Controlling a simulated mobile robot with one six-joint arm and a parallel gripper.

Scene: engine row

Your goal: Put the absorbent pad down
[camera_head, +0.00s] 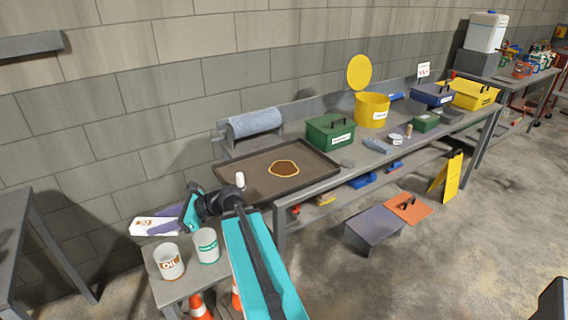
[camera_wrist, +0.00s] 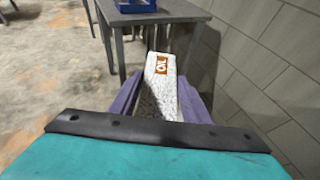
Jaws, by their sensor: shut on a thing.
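The absorbent pad (camera_head: 141,227) is white and speckled with an orange OIL label. In the wrist view the pad (camera_wrist: 161,90) sticks out lengthwise between the purple fingers (camera_wrist: 158,106), label end outermost. The fingers hide part of its sides. A dark brown puddle with a yellowish edge (camera_head: 284,169) lies in the black tray (camera_head: 232,172) on the bench, well to the right of my gripper.
A can labelled OIL (camera_head: 169,263) and a green-lettered can (camera_head: 206,247) stand on a low grey table (camera_head: 190,289) near my gripper. A small white cup-like thing (camera_head: 240,179) stands in the tray. A blue towel roll (camera_head: 254,123) and green box (camera_head: 330,134) are behind it.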

